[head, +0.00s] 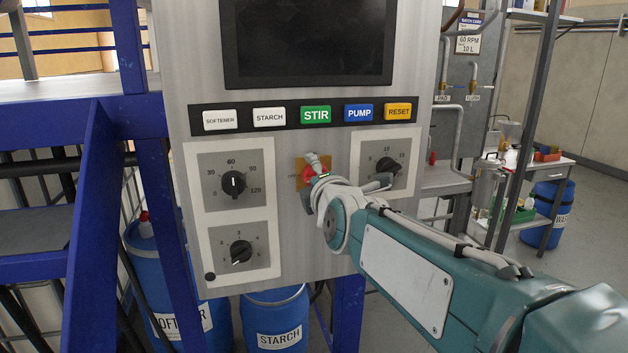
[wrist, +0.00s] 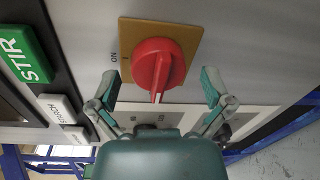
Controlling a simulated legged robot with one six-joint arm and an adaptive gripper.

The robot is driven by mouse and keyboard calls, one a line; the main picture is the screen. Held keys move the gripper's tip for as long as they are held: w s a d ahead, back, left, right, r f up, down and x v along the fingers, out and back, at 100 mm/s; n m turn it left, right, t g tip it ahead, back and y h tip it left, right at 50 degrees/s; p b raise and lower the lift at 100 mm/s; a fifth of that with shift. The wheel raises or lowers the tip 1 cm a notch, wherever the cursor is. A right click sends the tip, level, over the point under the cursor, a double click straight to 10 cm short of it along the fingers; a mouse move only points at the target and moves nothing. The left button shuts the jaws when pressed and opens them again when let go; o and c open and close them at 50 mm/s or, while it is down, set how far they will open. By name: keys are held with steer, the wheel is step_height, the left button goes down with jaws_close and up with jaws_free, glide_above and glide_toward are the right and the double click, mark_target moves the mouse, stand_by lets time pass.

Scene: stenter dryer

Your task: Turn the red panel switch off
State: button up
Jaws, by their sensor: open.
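The red panel switch (wrist: 158,66) is a round red knob with a raised grip on a tan-yellow square plate (wrist: 188,30), marked ON at its left side. In the wrist view its narrow grip end points down the picture. My gripper (wrist: 160,88) is open, one finger on each side of the knob, and both fingers look apart from it. In the head view my gripper (head: 312,172) is in front of the tan plate (head: 300,172), and my arm hides most of the switch.
Labelled buttons, including the green STIR button (head: 315,114), run above the switch under a dark screen (head: 305,40). Black dials flank it: two at left (head: 233,183), one at right (head: 387,166). A blue frame (head: 105,200) stands left of the panel.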

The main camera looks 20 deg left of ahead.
steer(key=shift+s+d, duration=0.15)
steer(key=shift+d, duration=0.05)
steer(key=f+v, duration=0.1)
steer(key=v, duration=1)
steer(key=shift+s+r, duration=0.25)
steer(key=shift+r, duration=0.15)
steer(key=s+d+f+m+g+h, duration=0.4)
steer(key=s+d+f+m, duration=0.4)
steer(key=d+m, duration=0.5)
steer(key=s+d+f+m+g+h, duration=0.4)
steer(key=s+d+f+m, duration=0.4)
steer(key=d+f+m, duration=0.5)
steer(key=shift+s+f+m+g+h, duration=0.35)
steer(key=shift+s+m+g+h, duration=0.05)
steer(key=shift+h, duration=0.1)
